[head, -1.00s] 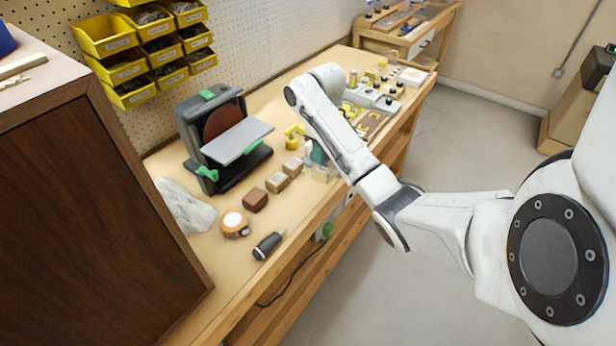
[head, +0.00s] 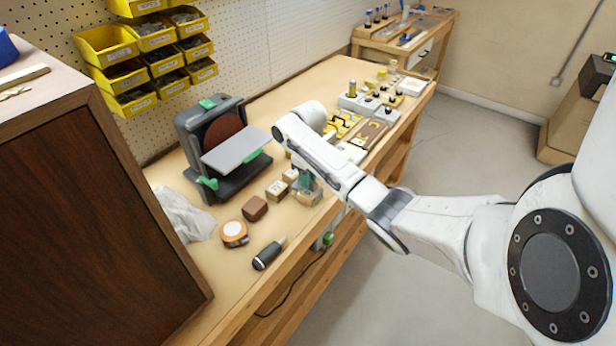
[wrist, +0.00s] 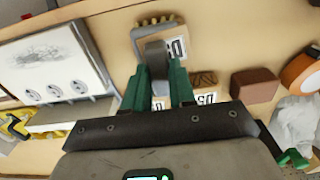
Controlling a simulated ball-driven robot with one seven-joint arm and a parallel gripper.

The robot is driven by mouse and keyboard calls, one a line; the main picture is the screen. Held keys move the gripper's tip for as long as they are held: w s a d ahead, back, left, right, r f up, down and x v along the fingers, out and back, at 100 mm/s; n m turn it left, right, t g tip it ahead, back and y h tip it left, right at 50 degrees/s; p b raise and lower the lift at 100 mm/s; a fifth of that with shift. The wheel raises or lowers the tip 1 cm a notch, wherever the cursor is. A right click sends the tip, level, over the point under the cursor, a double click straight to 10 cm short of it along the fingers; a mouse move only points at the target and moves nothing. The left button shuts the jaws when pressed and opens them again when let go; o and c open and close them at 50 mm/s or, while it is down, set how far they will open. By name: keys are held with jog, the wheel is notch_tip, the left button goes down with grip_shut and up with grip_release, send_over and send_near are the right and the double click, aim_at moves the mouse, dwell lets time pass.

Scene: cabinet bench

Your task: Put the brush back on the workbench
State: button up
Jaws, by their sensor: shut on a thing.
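Whether the brush touches the bench top cannot be told.
A disc sander (head: 222,145) stands behind, beside crumpled white plastic (head: 185,213). A brown cabinet (head: 110,220) stands left.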

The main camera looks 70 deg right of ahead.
jog(key=o, duration=0.9)
jog(key=shift+o, duration=0.2)
notch_tip(320, 180, up, 12)
jog(key=p, duration=0.1)
